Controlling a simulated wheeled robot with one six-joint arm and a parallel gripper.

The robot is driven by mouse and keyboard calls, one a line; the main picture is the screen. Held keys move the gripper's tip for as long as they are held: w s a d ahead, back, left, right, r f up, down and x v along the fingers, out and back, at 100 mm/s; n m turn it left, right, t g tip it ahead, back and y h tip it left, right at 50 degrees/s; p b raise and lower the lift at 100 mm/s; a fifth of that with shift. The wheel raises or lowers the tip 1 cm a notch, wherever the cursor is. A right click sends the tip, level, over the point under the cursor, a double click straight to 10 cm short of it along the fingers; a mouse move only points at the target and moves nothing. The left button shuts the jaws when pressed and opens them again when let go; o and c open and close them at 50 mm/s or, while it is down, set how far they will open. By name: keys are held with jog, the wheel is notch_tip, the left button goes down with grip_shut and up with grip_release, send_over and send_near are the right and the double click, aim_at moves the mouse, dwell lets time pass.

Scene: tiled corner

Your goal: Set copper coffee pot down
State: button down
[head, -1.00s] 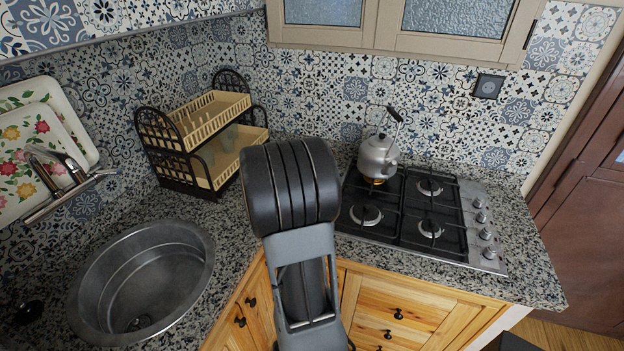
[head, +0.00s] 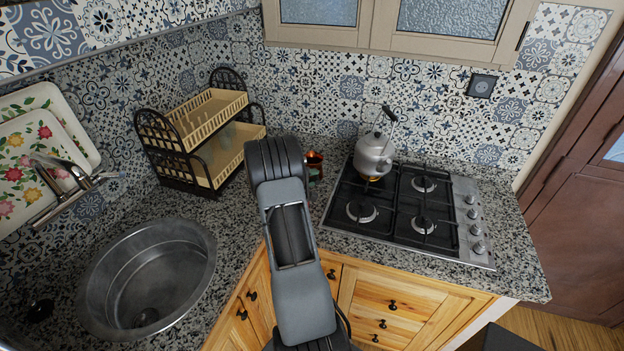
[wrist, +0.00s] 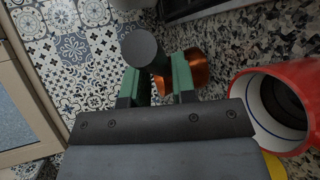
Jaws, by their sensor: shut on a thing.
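The copper coffee pot (head: 314,158) shows just right of my arm in the head view, over the counter left of the stove. In the wrist view its copper body (wrist: 196,72) is partly hidden behind the right finger, and the dark round end of its handle (wrist: 143,48) faces the camera. My gripper (wrist: 157,78) has its green fingers shut on the handle. I cannot tell whether the pot's base touches the counter.
A red container (wrist: 278,108) with a pale rim lies close right of my gripper in the wrist view. The stove (head: 405,210) carries a grey kettle (head: 374,155). A dish rack (head: 205,140) and a sink (head: 148,275) are to the left on the granite counter (head: 237,222).

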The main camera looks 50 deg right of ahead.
jog(key=shift+f, duration=0.85)
jog(key=c, duration=0.9)
grip_release()
jog(key=shift+c, duration=0.2)
jog(key=shift+a, duration=0.1)
jog(key=b+v, duration=0.1)
jog(key=v, duration=0.9)
jog(key=shift+d+r+v, duration=0.1)
jog(key=shift+r+v, duration=0.1)
jog(key=shift+v, duration=0.75)
jog(key=shift+d+r+v, duration=0.1)
jog(key=shift+r+v, duration=0.1)
jog(key=shift+v, duration=0.7)
jog(key=shift+r+v, duration=0.2)
jog(key=shift+v, duration=0.75)
